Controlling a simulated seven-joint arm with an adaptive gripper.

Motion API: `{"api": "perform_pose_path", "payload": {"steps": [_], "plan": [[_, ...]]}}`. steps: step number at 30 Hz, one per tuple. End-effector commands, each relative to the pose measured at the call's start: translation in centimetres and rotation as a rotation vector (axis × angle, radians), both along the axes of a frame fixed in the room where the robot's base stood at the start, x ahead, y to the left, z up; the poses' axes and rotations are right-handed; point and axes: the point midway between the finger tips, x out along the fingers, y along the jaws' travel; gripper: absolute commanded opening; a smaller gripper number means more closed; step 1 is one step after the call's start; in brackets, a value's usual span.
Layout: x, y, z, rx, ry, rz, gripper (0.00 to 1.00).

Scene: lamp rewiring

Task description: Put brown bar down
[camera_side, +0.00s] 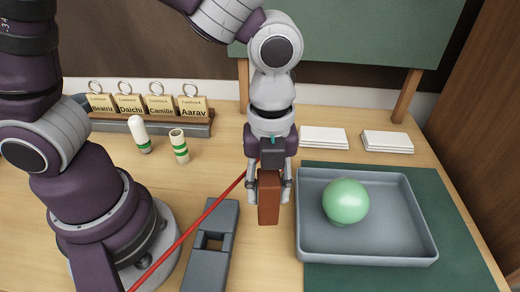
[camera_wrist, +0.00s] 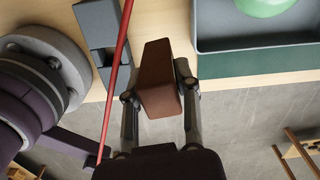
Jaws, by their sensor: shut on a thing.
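The brown bar (camera_side: 268,200) is held upright between the fingers of my gripper (camera_side: 270,190), to the left of the grey tray. In the side view it appears over the wooden table, between the grey block and the tray; whether its lower end touches the table I cannot tell. In the wrist view the bar (camera_wrist: 160,80) fills the space between the two fingers of my gripper (camera_wrist: 158,100), which is shut on it.
A grey tray (camera_side: 420,240) holding a green ball (camera_side: 346,201) stands on a green mat (camera_side: 455,262). A grey slotted block (camera_side: 212,262) lies left of the bar. A red rod (camera_side: 200,219) crosses diagonally nearby. Two white stacks (camera_side: 323,137) and name cards (camera_side: 160,105) stand behind.

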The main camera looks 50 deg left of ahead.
Motion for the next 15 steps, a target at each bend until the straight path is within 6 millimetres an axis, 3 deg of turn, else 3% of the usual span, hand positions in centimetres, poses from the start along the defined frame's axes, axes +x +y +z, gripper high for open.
{"api": "perform_pose_path", "payload": {"steps": [4, 15], "plan": [[-1.6, -1.2, -0.8, 0.003, 0.002, -0.136, 0.00], [-1.8, -1.2, -7.8, 0.004, 0.004, -0.146, 0.00]]}}
